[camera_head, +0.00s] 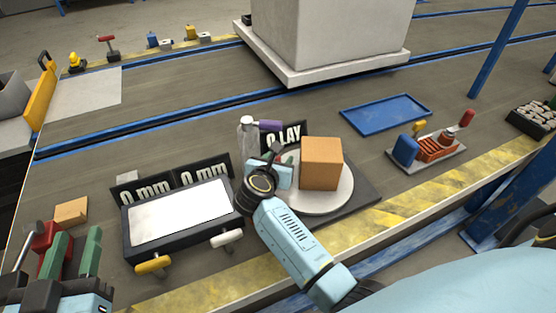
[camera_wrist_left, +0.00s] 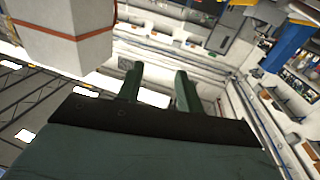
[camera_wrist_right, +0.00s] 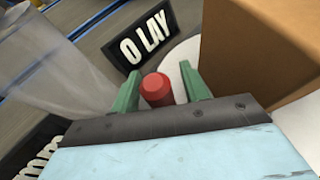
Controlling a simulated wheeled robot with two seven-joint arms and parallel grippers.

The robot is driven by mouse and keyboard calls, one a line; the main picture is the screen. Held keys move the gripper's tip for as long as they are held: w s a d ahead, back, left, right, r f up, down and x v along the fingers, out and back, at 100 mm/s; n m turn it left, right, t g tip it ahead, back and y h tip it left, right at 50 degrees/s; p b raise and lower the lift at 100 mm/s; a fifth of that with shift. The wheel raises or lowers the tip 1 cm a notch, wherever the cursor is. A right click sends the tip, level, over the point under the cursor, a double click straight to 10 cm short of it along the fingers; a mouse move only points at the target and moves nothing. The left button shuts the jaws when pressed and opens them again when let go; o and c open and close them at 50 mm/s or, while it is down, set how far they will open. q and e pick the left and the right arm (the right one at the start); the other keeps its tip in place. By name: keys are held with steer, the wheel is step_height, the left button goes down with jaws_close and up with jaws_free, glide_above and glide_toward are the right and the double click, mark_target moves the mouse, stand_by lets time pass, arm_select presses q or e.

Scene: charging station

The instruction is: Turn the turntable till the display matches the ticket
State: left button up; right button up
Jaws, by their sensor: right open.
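The white round turntable (camera_head: 335,203) sits on a dark base and carries a brown box (camera_head: 321,164). The box also fills the right of the right wrist view (camera_wrist_right: 270,45). A black display (camera_head: 291,135) behind it reads "0 LAY", also readable in the right wrist view (camera_wrist_right: 149,38). My right gripper (camera_wrist_right: 160,92) is open at the turntable's left side, with a red knob (camera_wrist_right: 157,89) showing between its fingers. I cannot tell whether they touch it. My left gripper (camera_head: 73,252) is open and empty at lower left. I cannot identify the ticket.
A black device with a white panel (camera_head: 180,212) has two "0 mm" displays and yellow and white handles in front. A translucent cylinder (camera_wrist_right: 60,70) stands close left of my right gripper. A blue tray (camera_head: 386,113) and an organizer (camera_head: 435,148) lie to the right.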

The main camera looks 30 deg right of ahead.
jaws_close()
